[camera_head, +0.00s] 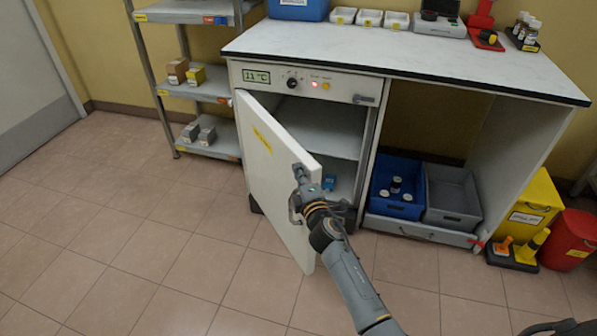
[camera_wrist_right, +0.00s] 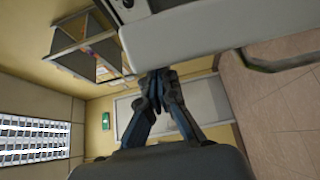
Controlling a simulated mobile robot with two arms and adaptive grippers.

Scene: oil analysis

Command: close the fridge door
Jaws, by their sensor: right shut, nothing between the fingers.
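The white fridge door (camera_head: 265,175) stands wide open, swung out toward me from its hinge on the left of the fridge (camera_head: 318,125). The fridge sits under the counter, and its shelf shows inside with a small blue item (camera_head: 328,182) low down. My right gripper (camera_head: 301,178) is shut and empty at the inner side of the door, near its free edge; I cannot tell whether it touches. In the right wrist view my shut fingers (camera_wrist_right: 156,88) lie close below a pale panel (camera_wrist_right: 210,25), likely the door. My left gripper is not in view.
A grey shelf rack (camera_head: 205,88) stands left of the fridge. A blue crate (camera_head: 396,190) and grey crate (camera_head: 452,195) sit under the counter (camera_head: 400,60). A yellow bin (camera_head: 530,205) and red bin (camera_head: 570,238) stand at right. The floor on the left is clear.

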